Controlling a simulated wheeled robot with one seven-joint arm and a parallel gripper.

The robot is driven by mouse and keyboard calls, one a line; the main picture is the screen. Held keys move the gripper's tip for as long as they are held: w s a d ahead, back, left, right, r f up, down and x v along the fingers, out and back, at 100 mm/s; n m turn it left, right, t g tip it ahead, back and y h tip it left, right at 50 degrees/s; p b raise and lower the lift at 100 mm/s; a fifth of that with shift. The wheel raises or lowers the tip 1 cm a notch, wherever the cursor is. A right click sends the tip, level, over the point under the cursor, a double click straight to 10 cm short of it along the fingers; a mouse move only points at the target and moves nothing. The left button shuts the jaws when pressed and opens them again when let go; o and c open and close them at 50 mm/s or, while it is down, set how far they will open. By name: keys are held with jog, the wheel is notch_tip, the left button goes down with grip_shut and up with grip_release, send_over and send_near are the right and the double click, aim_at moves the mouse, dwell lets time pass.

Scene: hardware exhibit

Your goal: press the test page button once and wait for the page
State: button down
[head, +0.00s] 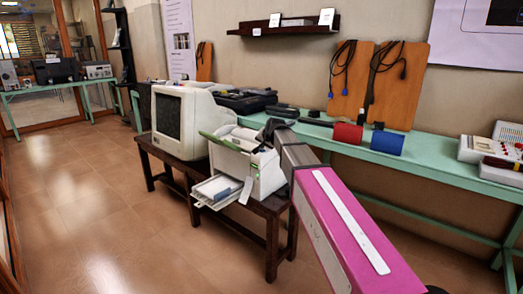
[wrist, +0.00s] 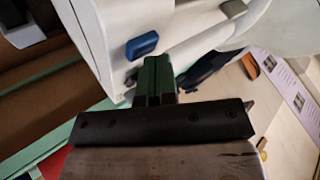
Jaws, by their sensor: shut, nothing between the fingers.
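The white printer (head: 262,172) stands on a dark wooden bench, with a green flap or tray on top and an output tray (head: 208,190) at its front. Something pale and bluish lies in that tray. In the wrist view the printer's white casing (wrist: 100,30) carries a blue oval button (wrist: 142,45) and a small grey one (wrist: 131,79). I cannot read any label. My gripper (wrist: 156,62) is shut and empty, its green fingertips close to the casing, just below and right of the blue button. Contact cannot be told. In the head view my arm partly hides the printer's right side.
An old white monitor (head: 180,122) stands left of the printer on the bench (head: 273,232). A green table (head: 430,165) behind holds red and blue cylinders and wooden boards with cables. A dark shelf (head: 285,25) hangs above. The floor at left is clear.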

jog(key=shift+r, duration=3.45)
jog(key=s+d+f+g+h, duration=0.1)
jog(key=s+d+f, duration=0.3)
jog(key=f, duration=0.3)
jog(key=s+d+f+n+g+h, duration=0.1)
jog(key=s+d+f, duration=0.35)
jog(key=f, duration=0.25)
jog(key=s+d+f+g+h, duration=0.1)
jog(key=s+d+f+g, duration=0.1)
jog(key=s+d+f, duration=0.3)
jog(key=s+d+f+g, duration=0.1)
jog(key=s+d+f, duration=0.2)
jog(key=s+f, duration=0.2)
jog(key=s+d+f+n+g+h, duration=0.1)
jog(key=s+d+f, duration=0.2)
jog(key=s+f, duration=0.3)
jog(key=s+d+f+n+g, duration=0.1)
jog(key=s+d+f+g, duration=0.1)
jog(key=s+f, duration=0.3)
jog(key=s+d, duration=0.1)
jog(key=s, duration=0.3)
jog(key=shift+s+d+f, duration=0.2)
jog(key=shift+s, duration=0.05)
